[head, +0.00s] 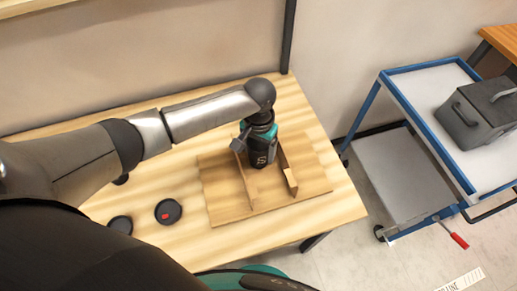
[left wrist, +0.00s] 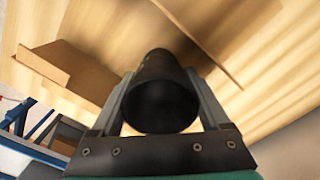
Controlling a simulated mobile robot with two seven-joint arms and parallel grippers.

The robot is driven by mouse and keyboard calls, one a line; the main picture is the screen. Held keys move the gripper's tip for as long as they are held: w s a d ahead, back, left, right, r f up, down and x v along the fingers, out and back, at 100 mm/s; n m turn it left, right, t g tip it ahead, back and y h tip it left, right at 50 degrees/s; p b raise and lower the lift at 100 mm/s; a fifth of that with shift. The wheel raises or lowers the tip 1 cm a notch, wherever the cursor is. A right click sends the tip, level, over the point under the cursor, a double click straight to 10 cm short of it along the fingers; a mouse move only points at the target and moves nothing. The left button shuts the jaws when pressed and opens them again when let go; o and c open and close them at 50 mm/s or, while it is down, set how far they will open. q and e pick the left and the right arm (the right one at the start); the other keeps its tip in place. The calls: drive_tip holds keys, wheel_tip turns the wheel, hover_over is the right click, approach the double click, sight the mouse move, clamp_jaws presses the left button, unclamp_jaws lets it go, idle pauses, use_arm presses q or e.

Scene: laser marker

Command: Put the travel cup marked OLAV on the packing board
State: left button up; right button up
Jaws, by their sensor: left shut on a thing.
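A dark travel cup (left wrist: 162,105) is between the two fingers of my left gripper in the left wrist view, its round black end facing the camera. My left gripper (head: 264,162) points down over the wooden packing board (head: 228,205) and is shut on the cup. In the head view my gripper hides the cup. The board has two raised wooden rails, and the gripper is between them. I cannot tell whether the cup touches the board. No name on the cup is readable. My right gripper is not in view.
Dark round objects stand on the table left of the board: one with a red mark (head: 168,212), one beside it (head: 120,225), one partly hidden by my arm (head: 121,180). A blue-framed trolley (head: 400,110) with a grey box (head: 478,115) stands right of the table.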

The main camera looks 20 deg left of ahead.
use_arm(q)
drive_tip(key=shift+f, duration=0.15)
drive_tip(key=o, duration=0.7)
wheel_tip(320, 180, up, 12)
drive_tip(key=p, duration=0.2)
drive_tip(key=shift+r+p, duration=0.2)
drive_tip(key=shift+p, duration=0.15)
